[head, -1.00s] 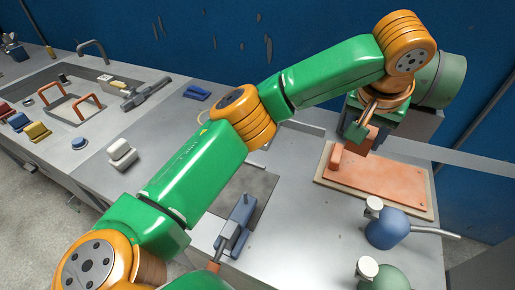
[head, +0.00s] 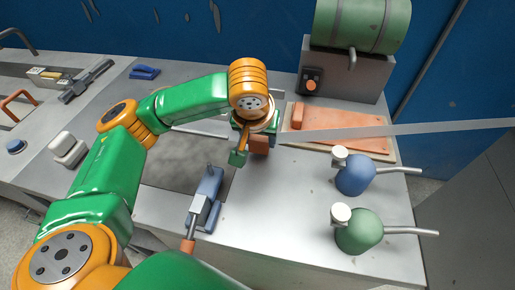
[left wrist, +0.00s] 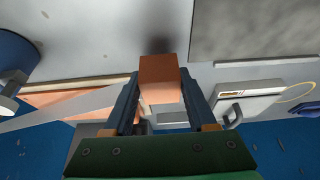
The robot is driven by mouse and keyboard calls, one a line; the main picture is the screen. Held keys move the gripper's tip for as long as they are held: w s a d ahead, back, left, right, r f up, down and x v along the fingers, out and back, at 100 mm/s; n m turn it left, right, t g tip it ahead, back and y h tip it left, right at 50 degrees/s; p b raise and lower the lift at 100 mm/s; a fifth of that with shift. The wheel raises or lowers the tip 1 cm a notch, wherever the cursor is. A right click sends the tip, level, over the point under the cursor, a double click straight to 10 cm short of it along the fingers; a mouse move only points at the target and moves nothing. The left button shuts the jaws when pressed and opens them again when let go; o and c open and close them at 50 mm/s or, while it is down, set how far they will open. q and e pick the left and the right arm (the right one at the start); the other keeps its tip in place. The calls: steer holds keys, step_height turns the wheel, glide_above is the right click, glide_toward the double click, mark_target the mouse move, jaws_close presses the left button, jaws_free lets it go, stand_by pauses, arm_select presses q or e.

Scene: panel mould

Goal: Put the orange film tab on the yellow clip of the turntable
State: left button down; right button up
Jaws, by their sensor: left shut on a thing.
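My left gripper (head: 254,138) hangs over the bench, right of the blue clamp, and is shut on the orange film tab (head: 259,145). In the left wrist view the tab (left wrist: 158,68) is an orange block between two dark blue fingers. A long pale film strip (head: 400,131) runs from near the tab to the right picture edge, passing in front of the orange panel. The tab looks raised above the bench. I cannot make out the turntable or its yellow clip; my left arm covers part of the bench. My right gripper is not in view.
A blue clamp (head: 208,184) stands at the front of a dark grey plate (head: 170,170). The orange panel (head: 340,118) lies behind. A blue pot (head: 356,177) and a green pot (head: 358,236) stand at right. A green drum (head: 362,24) is at back right.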

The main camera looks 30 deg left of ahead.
mark_target(257, 147)
arm_select(q)
steer(key=shift+s+f, duration=0.1)
steer(key=shift+f, duration=1.6)
steer(key=shift+f, duration=0.1)
steer(key=shift+c, duration=1)
jaws_free()
